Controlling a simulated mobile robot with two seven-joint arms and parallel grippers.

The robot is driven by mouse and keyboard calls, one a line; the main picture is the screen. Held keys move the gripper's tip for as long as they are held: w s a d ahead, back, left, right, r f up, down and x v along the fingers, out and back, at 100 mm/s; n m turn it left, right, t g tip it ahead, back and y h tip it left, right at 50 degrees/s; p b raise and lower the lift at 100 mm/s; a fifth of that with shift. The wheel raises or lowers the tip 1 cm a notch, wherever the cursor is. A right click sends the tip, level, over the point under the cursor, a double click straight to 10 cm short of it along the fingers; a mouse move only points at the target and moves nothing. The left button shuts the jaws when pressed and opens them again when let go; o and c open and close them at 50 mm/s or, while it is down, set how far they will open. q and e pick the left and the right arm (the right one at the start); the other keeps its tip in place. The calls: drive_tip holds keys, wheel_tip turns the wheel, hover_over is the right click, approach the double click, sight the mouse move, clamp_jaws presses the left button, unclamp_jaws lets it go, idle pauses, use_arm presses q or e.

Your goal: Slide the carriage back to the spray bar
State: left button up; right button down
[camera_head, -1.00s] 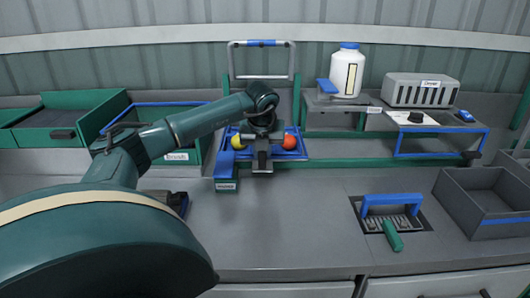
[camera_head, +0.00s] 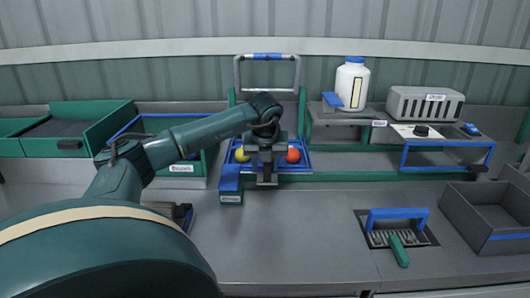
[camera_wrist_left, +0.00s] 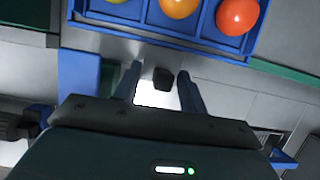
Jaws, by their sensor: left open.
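The carriage is a blue tray (camera_head: 300,168) with compartments, holding a yellow tomato (camera_head: 242,155) and a red one (camera_head: 293,155). The left wrist view also shows an orange tomato (camera_wrist_left: 180,6) between them. The spray bar (camera_head: 266,57), a grey arch with a blue band, stands behind the carriage. My left gripper (camera_wrist_left: 160,74) is open at the carriage's front edge. Its fingers stand on either side of a small dark knob (camera_wrist_left: 163,79), with gaps showing; I cannot tell whether they touch it. In the head view my wrist hides the carriage's middle. My right gripper is not in view.
A blue block (camera_head: 230,184) stands close left of the gripper. A shelf at right holds a white bottle (camera_head: 352,84) and a grey vented box (camera_head: 425,103). The middle bench is clear.

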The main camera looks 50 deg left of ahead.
use_arm(q)
drive_tip(key=v, duration=1.2)
drive_tip(key=shift+r, duration=0.4)
